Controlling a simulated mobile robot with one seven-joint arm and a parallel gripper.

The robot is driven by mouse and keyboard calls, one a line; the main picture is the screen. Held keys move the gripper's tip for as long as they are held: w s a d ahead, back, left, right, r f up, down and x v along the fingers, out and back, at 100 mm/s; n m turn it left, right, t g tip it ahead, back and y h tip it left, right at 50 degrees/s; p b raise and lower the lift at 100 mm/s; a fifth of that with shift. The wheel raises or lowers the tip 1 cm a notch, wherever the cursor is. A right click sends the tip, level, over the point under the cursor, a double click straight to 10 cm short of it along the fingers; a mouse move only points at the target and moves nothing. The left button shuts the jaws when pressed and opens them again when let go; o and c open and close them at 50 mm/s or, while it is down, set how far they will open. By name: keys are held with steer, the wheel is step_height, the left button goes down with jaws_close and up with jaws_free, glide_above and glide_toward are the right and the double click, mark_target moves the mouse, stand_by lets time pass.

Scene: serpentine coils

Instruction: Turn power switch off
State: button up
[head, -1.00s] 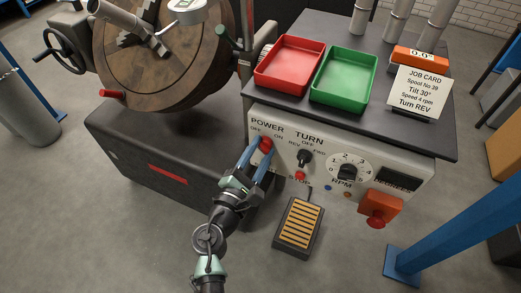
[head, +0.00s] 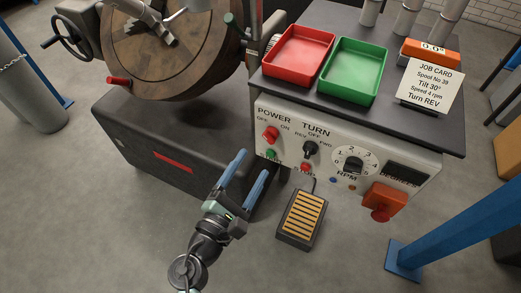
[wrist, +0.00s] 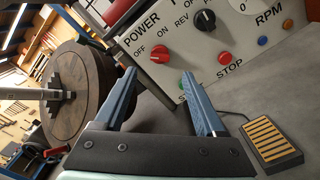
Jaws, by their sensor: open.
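The power switch (head: 270,134) is a red knob under the word POWER, at the upper left of the pale control panel (head: 318,170). It also shows in the wrist view (wrist: 160,53), just beyond my fingertips, with the OFF and ON labels beside it. I cannot tell which label the knob points to. My gripper (head: 252,164) is open and empty, below and in front of the switch and apart from it. Its two blue fingers (wrist: 158,80) are spread, with nothing between them in the wrist view.
A black TURN knob (head: 310,149), a green button (head: 271,154), a red stop button (head: 306,168) and an RPM dial (head: 353,160) share the panel. An orange emergency stop box (head: 383,199) is at right. A foot pedal (head: 301,219) lies on the floor.

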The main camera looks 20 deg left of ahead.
steer(key=shift+s+a, duration=0.1)
steer(key=shift+s, duration=2.25)
steer(key=w+d+r+m+t+h, duration=0.1)
steer(key=w+d+r+m, duration=0.4)
steer(key=r, duration=0.5)
steer(key=w+d+r+m+t+h, duration=0.1)
steer(key=w+d+r+m, duration=0.15)
steer(key=r+m, duration=0.6)
steer(key=w+d+r+m+t+h, duration=0.1)
steer(key=w+d+r+m, duration=0.35)
steer(key=r, duration=0.65)
steer(key=s+d+r+m+t+y, duration=0.1)
steer(key=s+d+r+m+t, duration=0.2)
steer(key=r, duration=0.5)
steer(key=s+r+m+t+y, duration=0.1)
steer(key=s+r+m, duration=0.2)
steer(key=s+r, duration=0.35)
steer(key=s+d+r+m+t+y, duration=0.1)
steer(key=s+d+r+m+t, duration=0.15)
steer(key=r, duration=0.75)
step_height(320, 180, up, 17)
steer(key=a+p, duration=0.1)
steer(key=p, duration=1.5)
steer(key=shift+w+a+f+y+p, duration=0.15)
steer(key=shift+w+y+p, duration=0.15)
steer(key=shift+w, duration=0.15)
